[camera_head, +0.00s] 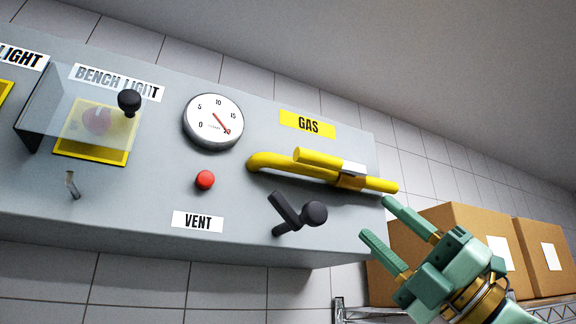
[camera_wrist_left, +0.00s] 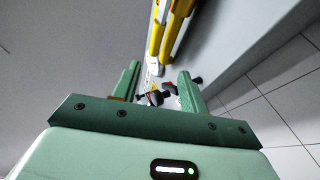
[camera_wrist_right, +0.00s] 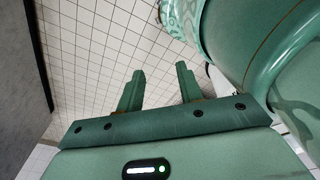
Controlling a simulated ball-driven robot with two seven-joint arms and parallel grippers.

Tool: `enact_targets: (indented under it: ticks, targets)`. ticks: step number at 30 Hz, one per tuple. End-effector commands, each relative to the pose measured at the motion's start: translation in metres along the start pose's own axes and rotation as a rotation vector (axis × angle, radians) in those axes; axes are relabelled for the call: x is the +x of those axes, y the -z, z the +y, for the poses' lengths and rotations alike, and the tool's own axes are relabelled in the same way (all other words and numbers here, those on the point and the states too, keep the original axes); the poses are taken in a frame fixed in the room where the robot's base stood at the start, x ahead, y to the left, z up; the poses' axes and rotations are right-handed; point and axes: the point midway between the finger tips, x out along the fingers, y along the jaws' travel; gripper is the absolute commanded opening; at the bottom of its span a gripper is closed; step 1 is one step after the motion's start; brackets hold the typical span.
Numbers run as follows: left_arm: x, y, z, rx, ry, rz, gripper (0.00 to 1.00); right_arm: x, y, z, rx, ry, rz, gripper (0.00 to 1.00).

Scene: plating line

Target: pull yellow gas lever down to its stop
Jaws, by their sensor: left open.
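The yellow gas lever (camera_head: 317,158) sits on the grey panel under the yellow GAS label (camera_head: 308,124). It lies nearly along the yellow pipe (camera_head: 275,163), with a silver and brass-coloured fitting at its right end. In the left wrist view yellow bars (camera_wrist_left: 175,30) show ahead of the fingers; I cannot tell lever from pipe there. My left gripper (camera_head: 376,218) is open and empty, below and right of the lever, near the pipe's right end and apart from it. My right gripper (camera_wrist_right: 160,68) is open and empty in its wrist view, facing a tiled surface.
A black-knobbed vent lever (camera_head: 314,213) sticks out below the pipe. A red button (camera_head: 205,180), a dial gauge (camera_head: 213,122) and a clear cover (camera_head: 75,105) are further left. Cardboard boxes (camera_head: 455,222) stand on a wire rack (camera_head: 372,314) behind my left gripper.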

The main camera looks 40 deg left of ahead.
Motion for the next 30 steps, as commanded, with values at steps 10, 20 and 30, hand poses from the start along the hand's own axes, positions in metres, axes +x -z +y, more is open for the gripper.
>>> enact_targets:
  ticks: [10,20,30]
  targets:
    - [0.075,-0.001,0.004,-0.001,0.001,0.004,0.43,-0.033,-0.001,0.021,-0.002,-0.026,-0.006,0.36]
    - [0.145,-0.001,0.003,-0.001,-0.001,0.002,0.43,-0.062,0.005,0.015,-0.001,-0.018,-0.002,0.36]
    - [0.16,0.0,0.0,-0.001,0.0,0.001,0.43,-0.067,0.008,0.008,0.0,-0.009,0.001,0.36]
